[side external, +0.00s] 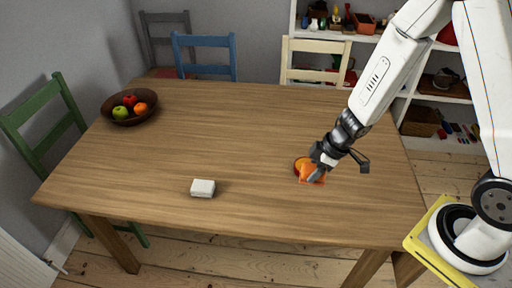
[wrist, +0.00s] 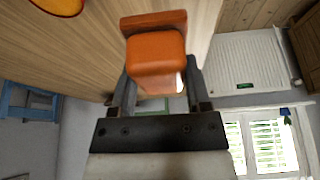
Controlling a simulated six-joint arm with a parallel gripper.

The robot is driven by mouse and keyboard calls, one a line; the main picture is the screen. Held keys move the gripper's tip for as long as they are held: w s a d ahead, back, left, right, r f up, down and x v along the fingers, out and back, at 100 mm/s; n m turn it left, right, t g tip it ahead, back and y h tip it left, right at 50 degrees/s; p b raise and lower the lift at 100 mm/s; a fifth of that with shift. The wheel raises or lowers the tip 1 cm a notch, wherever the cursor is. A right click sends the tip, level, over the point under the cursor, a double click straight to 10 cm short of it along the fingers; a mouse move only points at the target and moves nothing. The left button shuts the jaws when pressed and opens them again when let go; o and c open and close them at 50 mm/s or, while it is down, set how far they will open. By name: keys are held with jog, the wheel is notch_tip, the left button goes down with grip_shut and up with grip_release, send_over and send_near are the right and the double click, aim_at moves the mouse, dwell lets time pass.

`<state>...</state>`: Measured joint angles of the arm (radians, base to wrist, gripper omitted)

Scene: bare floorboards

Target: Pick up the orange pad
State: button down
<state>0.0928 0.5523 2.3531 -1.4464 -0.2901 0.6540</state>
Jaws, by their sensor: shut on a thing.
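The orange pad (side external: 311,172) is at my gripper (side external: 319,171), over the right part of the wooden table. In the wrist view, the pad (wrist: 156,60) sits between the two dark fingers of my gripper (wrist: 159,78), which are shut on it. A darker orange bar-like part shows at the pad's far end. A round orange disc (side external: 299,163) lies on the table just beside the pad, partly hidden; in the wrist view it shows at the top left (wrist: 62,5). I cannot tell whether the pad touches the table.
A small white block (side external: 203,188) lies on the table (side external: 225,130) to the left. A brown bowl (side external: 114,118) of fruit is at the far left. Chairs stand around the table, and a shelf (side external: 345,37) stands behind. The table's middle is clear.

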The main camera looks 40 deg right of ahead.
aim_at(308, 166)
jog(key=shift+r, duration=2.3)
jog(key=c, duration=0.7)
grip_release()
jog(key=shift+c, duration=0.2)
jog(key=c, duration=0.4)
